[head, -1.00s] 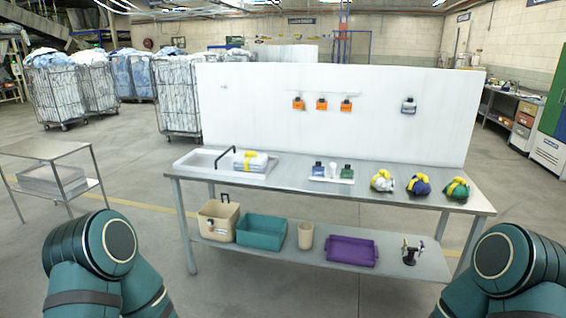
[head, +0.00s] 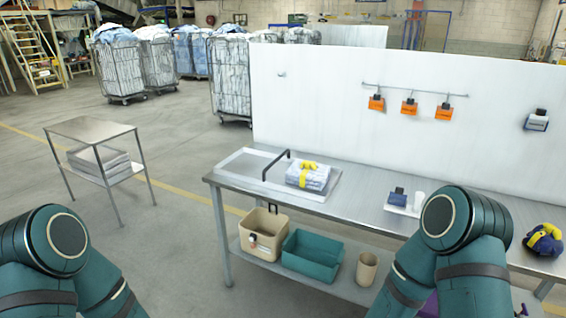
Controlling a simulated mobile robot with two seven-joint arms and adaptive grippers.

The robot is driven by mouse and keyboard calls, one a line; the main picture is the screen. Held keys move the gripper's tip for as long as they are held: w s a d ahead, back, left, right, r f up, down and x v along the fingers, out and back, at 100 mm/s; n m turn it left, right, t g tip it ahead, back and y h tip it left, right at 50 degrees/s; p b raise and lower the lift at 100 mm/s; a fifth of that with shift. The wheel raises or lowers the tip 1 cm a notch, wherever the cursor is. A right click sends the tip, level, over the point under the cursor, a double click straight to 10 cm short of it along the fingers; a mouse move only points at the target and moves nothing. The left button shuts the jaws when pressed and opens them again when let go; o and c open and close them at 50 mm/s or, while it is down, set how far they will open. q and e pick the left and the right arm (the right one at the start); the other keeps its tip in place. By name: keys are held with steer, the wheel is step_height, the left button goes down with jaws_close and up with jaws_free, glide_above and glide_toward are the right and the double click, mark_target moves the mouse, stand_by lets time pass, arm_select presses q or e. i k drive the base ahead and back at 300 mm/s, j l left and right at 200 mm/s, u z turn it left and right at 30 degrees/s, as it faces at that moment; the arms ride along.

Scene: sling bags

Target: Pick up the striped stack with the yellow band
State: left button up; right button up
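In the head view, the striped stack (head: 308,177) is a folded white and blue-grey bundle with a yellow band (head: 310,166) over its top. It lies at the right part of the sink drainer (head: 240,166), on the left end of the metal table (head: 360,205), beside the black tap (head: 278,163). Both of my arms show in the foreground, but neither gripper is in the picture. Nothing touches the stack.
A beige bin (head: 263,232), a teal tub (head: 313,256) and a beige cup (head: 367,268) stand on the lower shelf. A small metal cart (head: 92,130) is at left, with open floor between. A white panel (head: 400,140) backs the table. My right arm hides part of the table.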

mark_target(303, 175)
steer(key=i+u, duration=0.35)
steer(key=i, duration=0.3)
steer(key=i+l+u, duration=0.15)
steer(key=i+u, duration=0.15)
steer(key=i, duration=0.35)
steer(key=i+j+u, duration=0.1)
steer(key=i+u, duration=0.2)
steer(key=i, duration=0.35)
steer(key=i+u, duration=0.35)
steer(key=i, duration=0.3)
steer(key=i+z, duration=0.1)
steer(key=z, duration=0.35)
steer(key=i+z, duration=0.1)
steer(key=z, duration=0.3)
steer(key=i+z, duration=0.1)
steer(key=z, duration=1.95)
